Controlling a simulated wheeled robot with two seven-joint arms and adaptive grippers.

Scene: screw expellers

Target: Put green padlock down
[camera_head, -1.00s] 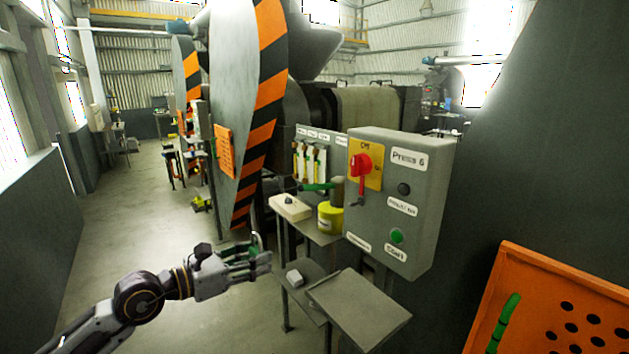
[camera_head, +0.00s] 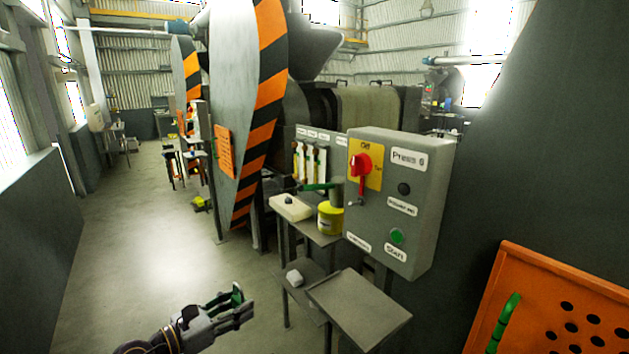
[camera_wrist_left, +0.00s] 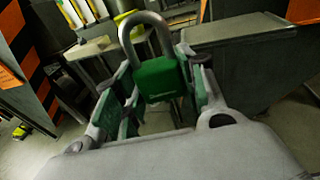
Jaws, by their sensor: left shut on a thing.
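The green padlock (camera_wrist_left: 158,78) with a grey metal shackle is between the fingers of my left gripper (camera_wrist_left: 158,88) in the left wrist view. The gripper is shut on its green body, and the shackle points up. In the head view my left gripper (camera_head: 238,304) is low in the picture, over the floor and left of the small grey table. The padlock is hard to tell from the green finger pads there. My right gripper is not in view.
A grey table (camera_head: 360,310) stands below the grey Press 6 control box (camera_head: 400,200). A shelf beside it holds a white block (camera_head: 294,277). A higher stand holds a yellow tub (camera_head: 331,218) and a cream box (camera_head: 290,207). An orange perforated board (camera_head: 570,310) is at the lower right. The floor at left is clear.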

